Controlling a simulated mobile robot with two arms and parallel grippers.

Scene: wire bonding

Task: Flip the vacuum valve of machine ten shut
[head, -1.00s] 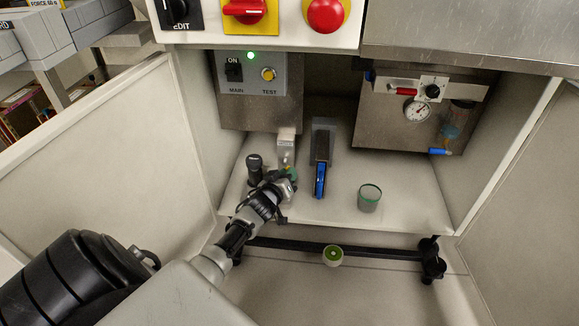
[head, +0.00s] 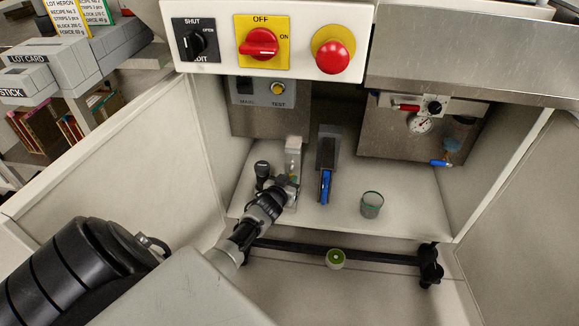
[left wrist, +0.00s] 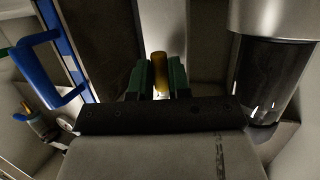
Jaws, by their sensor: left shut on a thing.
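My left gripper (head: 291,183) reaches into the open cabinet. It is beside a pale upright post (head: 293,158) and right of a short black knobbed fitting (head: 262,172). In the left wrist view its green fingertips (left wrist: 161,80) are shut on a small amber, rod-like handle (left wrist: 159,70). What this handle joins is mostly hidden by the gripper and dark. A blue lever (head: 325,186) stands on a dark block to the right, apart from the gripper. Its blue handle also shows in the left wrist view (left wrist: 66,98). No label naming the vacuum valve is readable. My right gripper is out of view.
A small cup (head: 371,204) stands on the cabinet floor at right. A gauge panel (head: 410,146) with a blue-tipped tap (head: 440,163) hangs behind it. The switch panel (head: 350,20) overhangs above, and side walls bound the cabinet. A black bar (head: 300,247) runs below its front edge.

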